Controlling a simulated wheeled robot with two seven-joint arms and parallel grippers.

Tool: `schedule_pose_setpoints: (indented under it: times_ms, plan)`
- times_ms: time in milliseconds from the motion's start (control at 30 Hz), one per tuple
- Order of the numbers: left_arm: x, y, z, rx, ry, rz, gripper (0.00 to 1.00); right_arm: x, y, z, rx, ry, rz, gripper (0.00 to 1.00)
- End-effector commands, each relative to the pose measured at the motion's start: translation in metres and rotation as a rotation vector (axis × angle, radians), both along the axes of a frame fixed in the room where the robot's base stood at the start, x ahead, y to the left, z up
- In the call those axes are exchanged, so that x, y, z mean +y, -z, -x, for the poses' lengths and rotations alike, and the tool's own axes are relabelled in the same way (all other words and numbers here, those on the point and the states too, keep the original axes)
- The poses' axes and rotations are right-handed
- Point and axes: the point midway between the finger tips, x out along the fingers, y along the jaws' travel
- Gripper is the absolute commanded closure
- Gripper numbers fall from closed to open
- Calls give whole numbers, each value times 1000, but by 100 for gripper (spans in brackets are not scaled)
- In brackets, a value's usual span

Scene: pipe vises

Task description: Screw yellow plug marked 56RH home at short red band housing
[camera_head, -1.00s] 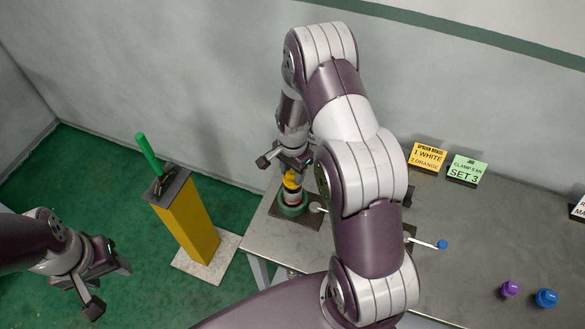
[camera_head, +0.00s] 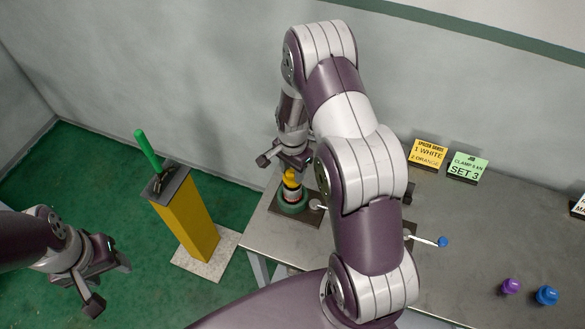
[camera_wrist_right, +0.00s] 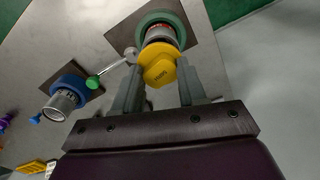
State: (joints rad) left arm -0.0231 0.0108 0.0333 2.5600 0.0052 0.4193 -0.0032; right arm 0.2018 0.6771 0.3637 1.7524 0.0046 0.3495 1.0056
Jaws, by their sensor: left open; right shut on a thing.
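The yellow plug (camera_wrist_right: 158,66), a hexagonal head with dark blurred marking, sits at the mouth of a housing (camera_wrist_right: 162,36) with a red band, held in a green ring vise (camera_wrist_right: 176,17). In the head view the plug (camera_head: 291,178) stands above the same green vise (camera_head: 294,207) at the table's left end. My right gripper (camera_head: 285,158) is over it, and the right wrist view shows its fingers (camera_wrist_right: 158,88) shut on the plug's two sides. How deep the thread sits is hidden. My left gripper (camera_head: 107,284) is open and empty, away from the table.
A blue ring vise with a metal housing (camera_wrist_right: 64,98) stands beside the green one. Purple (camera_head: 510,286) and blue (camera_head: 546,295) plugs and sign cards (camera_head: 467,167) are on the table. A yellow post (camera_head: 190,222) with a green-handled tool (camera_head: 148,150) stands to the left.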

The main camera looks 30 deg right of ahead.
Motion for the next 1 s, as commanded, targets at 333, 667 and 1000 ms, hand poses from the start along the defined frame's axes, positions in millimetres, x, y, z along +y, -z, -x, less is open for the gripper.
schedule_pose_setpoints:
  times_ms: [333,667,1000]
  plan:
    - [0,6,0,0,0,0,45,0,8,0,0,0,0,88]
    - [0,10,0,0,0,0,45,0,14,0,0,0,0,88]
    - [0,11,0,0,0,0,45,0,16,0,0,0,0,88]
